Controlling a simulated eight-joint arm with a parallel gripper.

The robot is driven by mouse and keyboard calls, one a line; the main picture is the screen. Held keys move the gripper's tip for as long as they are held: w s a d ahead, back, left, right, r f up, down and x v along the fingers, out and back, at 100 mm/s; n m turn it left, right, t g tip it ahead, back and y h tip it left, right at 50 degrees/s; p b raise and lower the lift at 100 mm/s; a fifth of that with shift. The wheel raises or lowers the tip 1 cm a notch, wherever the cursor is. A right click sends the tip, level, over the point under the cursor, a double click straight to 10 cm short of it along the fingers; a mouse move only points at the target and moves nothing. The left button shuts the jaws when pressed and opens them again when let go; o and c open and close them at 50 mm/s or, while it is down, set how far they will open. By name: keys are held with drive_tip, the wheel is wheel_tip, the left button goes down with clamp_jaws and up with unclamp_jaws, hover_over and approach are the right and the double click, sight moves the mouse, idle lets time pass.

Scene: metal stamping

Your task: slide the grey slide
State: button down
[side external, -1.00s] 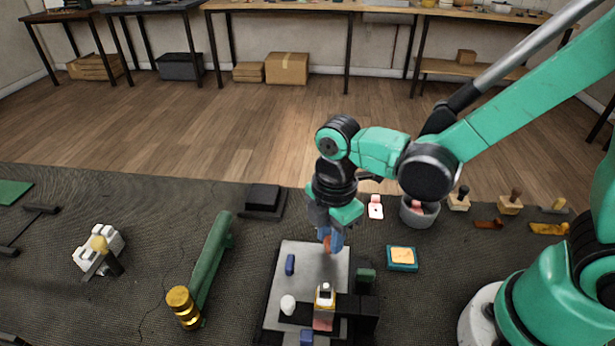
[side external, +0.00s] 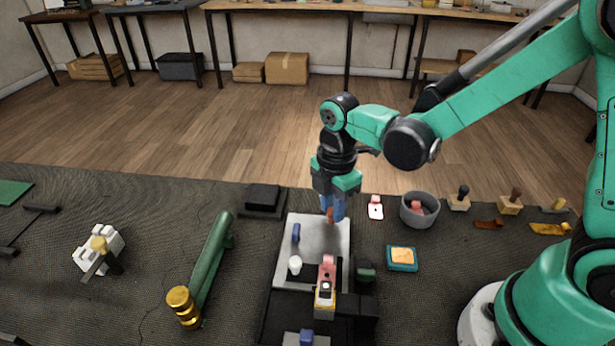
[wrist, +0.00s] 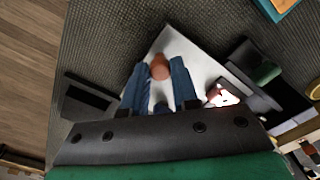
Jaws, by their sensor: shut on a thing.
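The grey slide (side external: 312,240) is a flat light plate in a dark base (side external: 270,318) at the lower middle of the side view. It carries a blue peg (side external: 296,232), a white knob (side external: 295,265) and a pink piece (side external: 328,268). My gripper (side external: 333,212) is over the slide's far right part, shut on an orange-brown knob (wrist: 159,67) that shows between the blue fingertips in the wrist view. The slide also shows in the wrist view (wrist: 185,50). The knob's foot is hidden by the fingers in the side view.
A small press with a yellow-edged head (side external: 325,297) stands over the base. A black block (side external: 263,197) lies just behind left, a teal box (side external: 402,258) and a grey bowl (side external: 419,210) to the right. A green cylinder (side external: 210,260) lies to the left.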

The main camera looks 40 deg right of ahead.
drive_tip(key=c, duration=0.7)
unclamp_jaws()
drive_tip(key=shift+o, duration=0.2)
drive_tip(key=shift+r, duration=2.8)
